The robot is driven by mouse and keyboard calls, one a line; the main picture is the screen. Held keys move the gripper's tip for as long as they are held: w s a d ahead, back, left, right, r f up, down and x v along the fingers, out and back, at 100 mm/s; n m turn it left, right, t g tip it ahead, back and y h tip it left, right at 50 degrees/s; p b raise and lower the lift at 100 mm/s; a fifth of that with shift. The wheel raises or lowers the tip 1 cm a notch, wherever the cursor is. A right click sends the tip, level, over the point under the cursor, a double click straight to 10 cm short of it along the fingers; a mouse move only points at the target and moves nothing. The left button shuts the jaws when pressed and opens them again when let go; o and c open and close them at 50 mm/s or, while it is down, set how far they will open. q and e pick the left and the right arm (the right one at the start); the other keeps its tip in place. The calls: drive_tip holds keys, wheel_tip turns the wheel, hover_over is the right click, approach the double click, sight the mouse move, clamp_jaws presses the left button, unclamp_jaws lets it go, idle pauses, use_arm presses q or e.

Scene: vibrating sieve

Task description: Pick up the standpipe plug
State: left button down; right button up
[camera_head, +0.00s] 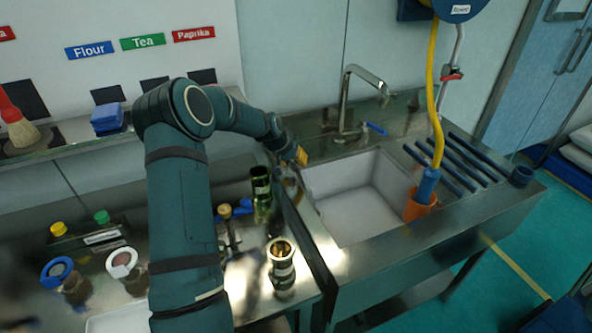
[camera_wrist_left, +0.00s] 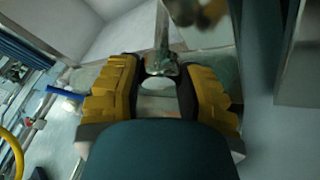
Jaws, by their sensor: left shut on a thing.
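My left gripper (camera_head: 301,157) has yellow fingers and is beside the back left corner of the sink. It also shows in the left wrist view (camera_wrist_left: 160,76), shut on a small shiny grey piece (camera_wrist_left: 160,65) between its fingertips. I cannot tell for sure whether this piece is the standpipe plug, as the fingers hide most of it. No standpipe plug can be clearly made out elsewhere. My right gripper is not in view.
The white sink basin (camera_head: 352,214) looks empty, with a tap (camera_head: 347,105) behind it. A dark upright panel (camera_head: 302,239) stands left of the sink. A green bottle (camera_head: 262,192) and a metal can (camera_head: 281,265) stand left of the panel. An orange cup (camera_head: 418,204) stands right of the basin.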

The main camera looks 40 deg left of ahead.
use_arm(q)
wheel_tip(320, 180, up, 16)
drive_tip(key=p, duration=0.1)
drive_tip(key=shift+f+p, duration=0.15)
drive_tip(key=shift+p, duration=0.15)
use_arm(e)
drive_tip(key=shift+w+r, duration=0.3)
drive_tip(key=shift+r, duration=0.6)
use_arm(q)
drive_tip(key=shift+d, duration=0.1)
